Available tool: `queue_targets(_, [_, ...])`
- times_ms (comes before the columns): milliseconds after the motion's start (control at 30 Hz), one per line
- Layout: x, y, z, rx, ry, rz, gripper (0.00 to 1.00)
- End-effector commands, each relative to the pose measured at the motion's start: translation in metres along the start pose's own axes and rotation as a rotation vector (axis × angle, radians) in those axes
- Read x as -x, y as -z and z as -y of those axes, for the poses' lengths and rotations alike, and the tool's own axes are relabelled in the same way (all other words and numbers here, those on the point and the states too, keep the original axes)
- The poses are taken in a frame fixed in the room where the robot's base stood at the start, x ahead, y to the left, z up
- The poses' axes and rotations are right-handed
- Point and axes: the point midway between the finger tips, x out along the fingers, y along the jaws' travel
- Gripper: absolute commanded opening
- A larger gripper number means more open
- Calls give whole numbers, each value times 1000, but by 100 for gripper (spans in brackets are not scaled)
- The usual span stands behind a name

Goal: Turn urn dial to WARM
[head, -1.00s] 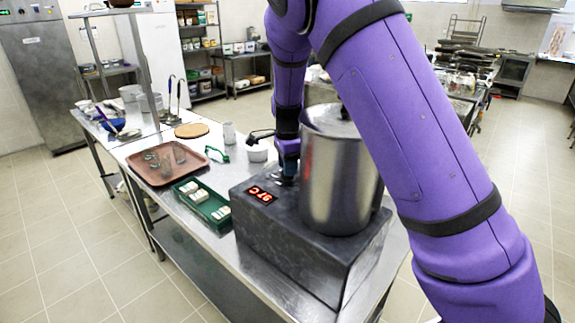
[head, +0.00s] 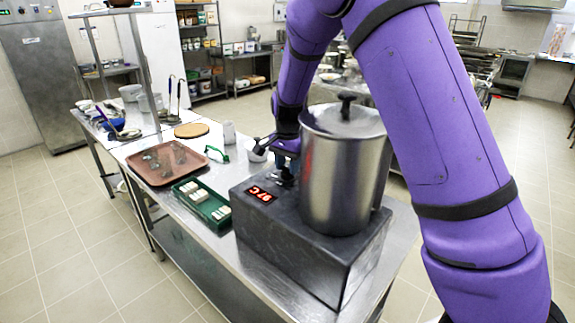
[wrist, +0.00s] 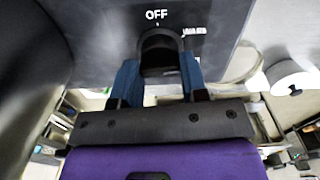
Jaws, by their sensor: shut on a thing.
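The urn is a steel pot (head: 335,185) with a lid and black knob, on a dark base (head: 310,245) with a red lit display (head: 261,195). In the wrist view the black dial (wrist: 160,48) sits between the blue fingers of my gripper (wrist: 160,72), which is shut on it. The OFF label (wrist: 157,14) is directly above the dial, and a blurred label that looks like WARM (wrist: 194,31) is to its upper right. I cannot clearly tell the dial's pointer position. In the head view my gripper (head: 285,172) is at the base's back, left of the pot, and hides the dial.
The floor left of the table is clear.

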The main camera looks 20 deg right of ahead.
Motion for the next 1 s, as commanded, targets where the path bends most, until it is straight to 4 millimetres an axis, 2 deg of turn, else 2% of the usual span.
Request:
queue_targets(200, [1,1,0,178,2,0,16])
queue_targets(500, [1,1,0,347,2,-1,16])
queue_targets(1000, [1,0,0,416,2,-2,16])
